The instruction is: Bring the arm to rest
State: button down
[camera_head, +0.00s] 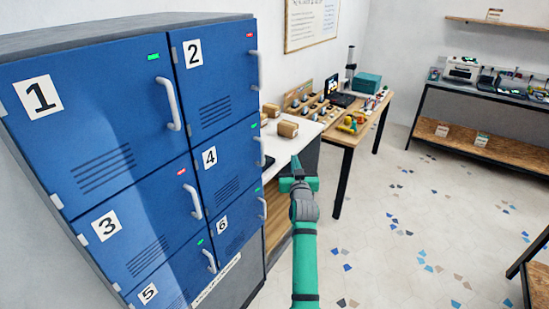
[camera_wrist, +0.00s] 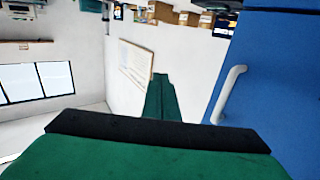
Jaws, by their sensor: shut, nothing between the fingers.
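My green arm (camera_head: 304,262) reaches up from the bottom of the head view, to the right of the blue lockers. My gripper (camera_head: 297,163) is at its far end, shut and empty, in front of the white counter. In the wrist view my gripper (camera_wrist: 160,82) shows as a green finger shape pointing at the pale wall. It appears apart from the lockers and the counter.
Blue numbered lockers (camera_head: 108,137) with grey handles fill the left; one handle (camera_wrist: 228,95) shows close by in the wrist view. Small boxes (camera_head: 288,129) sit on the counter. A wooden table (camera_head: 345,133) stands behind.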

jog(key=s+a+f+m, duration=0.1)
jog(key=s+a+f, duration=0.2)
jog(key=s+f, duration=0.65)
jog(key=s+a+f+g, duration=0.1)
jog(key=s+a+f, duration=0.45)
jog(key=s, duration=0.75)
jog(key=s+a+f+m, duration=0.1)
jog(key=s+a+f, duration=0.1)
jog(key=s+f, duration=0.85)
jog(key=s+a+g, duration=0.1)
jog(key=s+a, duration=0.1)
jog(key=s, duration=2.1)
jog(key=s+r+n, duration=0.2)
jog(key=s+r, duration=0.6)
jog(key=s, duration=0.6)
jog(key=shift+s+r+g, duration=0.2)
jog(key=shift+s+g, duration=0.1)
